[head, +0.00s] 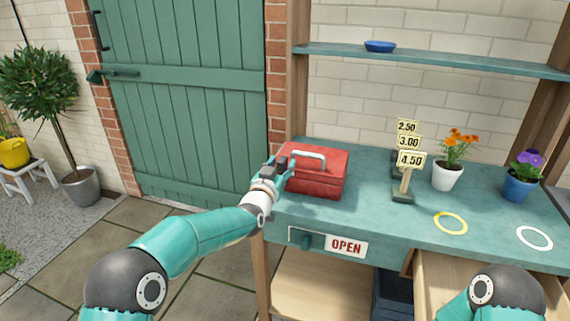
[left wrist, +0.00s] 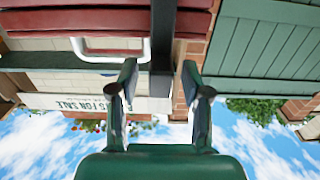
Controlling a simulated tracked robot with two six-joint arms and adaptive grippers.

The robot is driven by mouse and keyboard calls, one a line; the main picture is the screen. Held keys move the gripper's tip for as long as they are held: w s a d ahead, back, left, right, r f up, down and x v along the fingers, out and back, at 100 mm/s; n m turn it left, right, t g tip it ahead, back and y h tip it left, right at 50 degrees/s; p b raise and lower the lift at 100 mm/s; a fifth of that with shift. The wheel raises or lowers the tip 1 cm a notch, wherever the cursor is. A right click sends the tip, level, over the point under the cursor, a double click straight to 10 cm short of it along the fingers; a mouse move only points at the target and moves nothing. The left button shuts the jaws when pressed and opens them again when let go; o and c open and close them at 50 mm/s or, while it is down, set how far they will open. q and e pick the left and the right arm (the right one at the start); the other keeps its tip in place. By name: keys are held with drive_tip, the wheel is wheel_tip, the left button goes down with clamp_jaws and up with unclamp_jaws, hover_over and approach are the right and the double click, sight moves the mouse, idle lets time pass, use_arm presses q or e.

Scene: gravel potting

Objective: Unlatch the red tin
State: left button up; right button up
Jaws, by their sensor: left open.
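The red tin (head: 318,183) stands on the left part of the green bench, its lid down and a pale handle (head: 309,156) on top. My left gripper (head: 282,168) is at the tin's left end, close against it in the head view; I cannot tell whether it touches. In the left wrist view its two fingers (left wrist: 160,76) are apart with nothing held between them. The tin (left wrist: 50,22) shows along the top left of that view, with the pale handle below it. I cannot make out the latch. My right gripper is out of view.
Price signs (head: 404,160) stand right of the tin, with an orange-flowered pot (head: 447,177) and a purple-flowered blue pot (head: 520,188) beyond. Yellow (head: 450,223) and white (head: 534,237) rings lie on the bench (head: 375,215). A blue dish (head: 380,46) sits on the shelf.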

use_arm(q)
drive_tip(key=shift+w, duration=0.1)
drive_tip(key=shift+c, duration=0.3)
clamp_jaws()
